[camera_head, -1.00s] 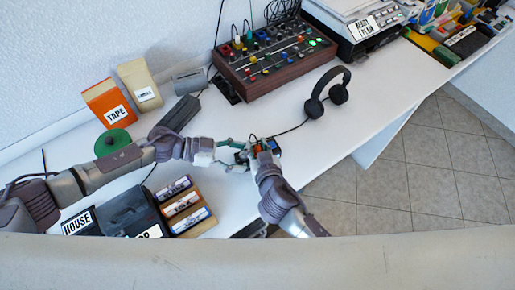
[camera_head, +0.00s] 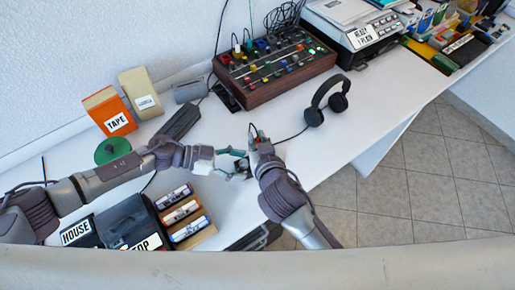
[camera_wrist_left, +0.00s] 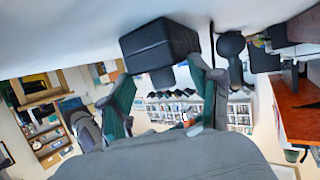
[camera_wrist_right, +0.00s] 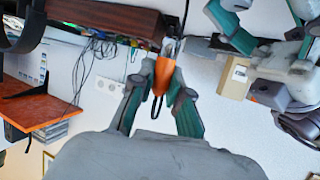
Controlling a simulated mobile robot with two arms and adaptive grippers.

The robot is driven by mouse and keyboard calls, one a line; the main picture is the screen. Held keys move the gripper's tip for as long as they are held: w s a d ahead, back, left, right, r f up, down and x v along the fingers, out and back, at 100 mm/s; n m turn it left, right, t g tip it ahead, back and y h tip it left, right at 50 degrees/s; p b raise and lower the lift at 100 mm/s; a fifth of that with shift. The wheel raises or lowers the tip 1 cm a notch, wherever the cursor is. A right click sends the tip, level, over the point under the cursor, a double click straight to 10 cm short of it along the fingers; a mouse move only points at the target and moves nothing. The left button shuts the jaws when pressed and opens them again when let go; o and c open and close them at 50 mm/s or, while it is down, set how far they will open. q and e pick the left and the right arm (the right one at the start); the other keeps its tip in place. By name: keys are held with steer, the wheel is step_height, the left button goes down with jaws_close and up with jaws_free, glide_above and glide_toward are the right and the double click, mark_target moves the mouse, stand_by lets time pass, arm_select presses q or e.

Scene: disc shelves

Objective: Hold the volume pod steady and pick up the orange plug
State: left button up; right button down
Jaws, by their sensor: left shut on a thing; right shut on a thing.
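The volume pod is a small black box (camera_wrist_left: 158,42) in the left wrist view. My left gripper (camera_wrist_left: 163,82) is shut on it, with a green finger on each side. In the head view my left gripper (camera_head: 240,164) is over the front of the white desk, and the pod is mostly hidden by the grippers. The orange plug (camera_wrist_right: 163,74), with a metal tip and a dark cable loop, is in the right wrist view. My right gripper (camera_wrist_right: 160,90) is shut on it. In the head view my right gripper (camera_head: 256,137) is just above and right of the left one.
Black headphones (camera_head: 325,100) lie to the right. A mixer (camera_head: 270,70) with knobs and cables stands behind. A rack of marker-like sticks (camera_head: 185,213) is at the lower left, with a green disc (camera_head: 112,148) and an orange tape box (camera_head: 108,112) beyond. A cable crosses the desk.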

arm_select(q)
steer(key=shift+f, duration=0.1)
arm_select(e)
steer(key=shift+r, duration=1.05)
arm_select(q)
steer(key=o, duration=1.4)
steer(key=shift+a, duration=0.1)
steer(key=v, duration=1.1)
steer(key=shift+a+r, duration=0.3)
steer(key=shift+a, duration=0.05)
steer(key=shift+r, duration=0.1)
arm_select(e)
steer(key=shift+r, duration=0.1)
